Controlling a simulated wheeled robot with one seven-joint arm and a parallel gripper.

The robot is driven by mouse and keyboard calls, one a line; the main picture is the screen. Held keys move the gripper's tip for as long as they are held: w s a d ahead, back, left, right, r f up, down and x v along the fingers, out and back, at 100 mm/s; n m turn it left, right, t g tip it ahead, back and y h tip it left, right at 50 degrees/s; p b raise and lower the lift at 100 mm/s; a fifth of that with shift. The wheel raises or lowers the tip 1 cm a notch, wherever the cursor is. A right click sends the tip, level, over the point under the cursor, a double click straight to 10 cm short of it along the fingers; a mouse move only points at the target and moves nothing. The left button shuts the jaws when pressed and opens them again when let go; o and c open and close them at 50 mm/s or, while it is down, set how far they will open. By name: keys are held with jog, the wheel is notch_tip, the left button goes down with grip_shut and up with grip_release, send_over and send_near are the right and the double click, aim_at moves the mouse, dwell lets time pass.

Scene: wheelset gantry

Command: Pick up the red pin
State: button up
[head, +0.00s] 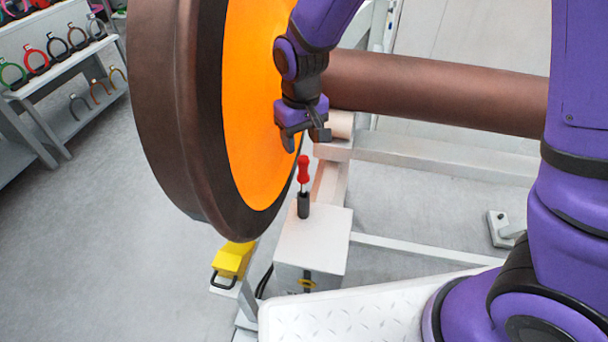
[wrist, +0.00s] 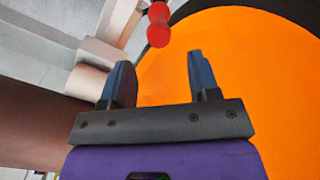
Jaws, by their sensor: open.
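The red pin (head: 303,169) stands upright in a dark holder (head: 304,205) on top of a white box (head: 328,238) in the head view. In the wrist view the red pin (wrist: 158,25) shows at the top, beyond the fingertips and between their lines. My gripper (head: 305,136) is open and empty, above the pin and apart from it. In the wrist view both fingers of my gripper (wrist: 157,70) are spread with nothing between them. The lower part of the pin is hidden inside the holder.
A large wheel with an orange face (head: 245,100) stands close beside my gripper. A brown axle (head: 440,92) runs right from it. A yellow block (head: 233,259) is left of the white box. A shelf with coloured rings (head: 60,60) is at the far left.

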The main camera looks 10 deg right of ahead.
aim_at(303, 168)
notch_tip(303, 168, down, 4)
jog(key=shift+r, duration=0.2)
jog(key=shift+s+d+f, duration=0.1)
jog(key=shift+s+f, duration=0.1)
jog(key=shift+f, duration=1.1)
jog(key=shift+s+f, duration=0.15)
jog(key=shift+f, duration=1.1)
jog(key=shift+c, duration=0.5)
jog(key=c, duration=0.9)
